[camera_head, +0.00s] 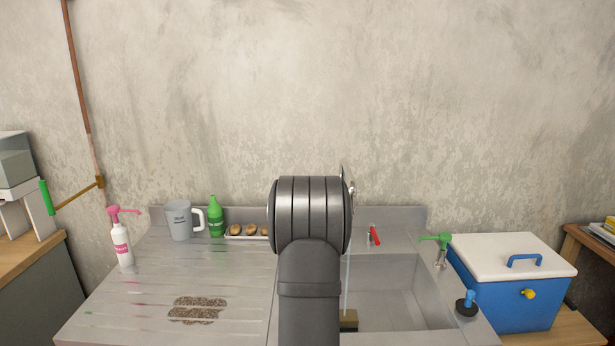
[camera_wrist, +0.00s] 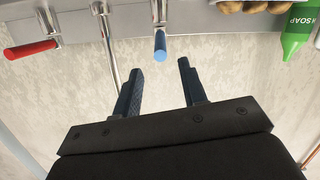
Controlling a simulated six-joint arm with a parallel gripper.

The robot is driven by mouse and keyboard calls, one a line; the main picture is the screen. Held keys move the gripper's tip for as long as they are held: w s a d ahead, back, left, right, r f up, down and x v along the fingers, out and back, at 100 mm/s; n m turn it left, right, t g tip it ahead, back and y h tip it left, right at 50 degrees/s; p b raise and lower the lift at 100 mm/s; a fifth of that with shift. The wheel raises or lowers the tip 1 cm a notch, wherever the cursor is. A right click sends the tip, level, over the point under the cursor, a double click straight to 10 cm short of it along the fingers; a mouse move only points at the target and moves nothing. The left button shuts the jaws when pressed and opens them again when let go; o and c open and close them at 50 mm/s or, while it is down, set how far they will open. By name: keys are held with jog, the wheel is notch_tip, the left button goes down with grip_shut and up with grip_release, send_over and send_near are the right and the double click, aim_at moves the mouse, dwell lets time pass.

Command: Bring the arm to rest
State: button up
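My arm rises in the middle of the head view, and its rounded grey joint hides my gripper there. In the wrist view my gripper (camera_wrist: 158,80) shows two dark fingers standing apart with nothing held between them. A blue tap handle (camera_wrist: 160,46) lies just beyond the fingertips, apparently without contact. A red tap handle (camera_wrist: 30,50) is at the left of that view, and it also shows in the head view (camera_head: 375,236). A metal spout (camera_wrist: 108,50) stands between the two handles.
The sink (camera_head: 400,290) holds a sponge (camera_head: 349,320), with a thin stream above it. A mug (camera_head: 180,220), green soap bottle (camera_head: 216,217), pink-topped pump bottle (camera_head: 121,245) and tray of brown items (camera_head: 248,237) stand left. A blue cooler (camera_head: 510,290) stands right. Wall space above is clear.

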jog(key=x, duration=0.9)
jog(key=shift+s, duration=0.1)
jog(key=v, duration=1.7)
jog(key=x, duration=1.7)
jog(key=shift+f, duration=0.3)
jog(key=shift+f+t, duration=0.6)
jog(key=shift+t, duration=0.5)
jog(key=s+g, duration=0.1)
jog(key=s, duration=1.3)
jog(key=shift+a+r, duration=0.3)
jog(key=shift+r, duration=0.2)
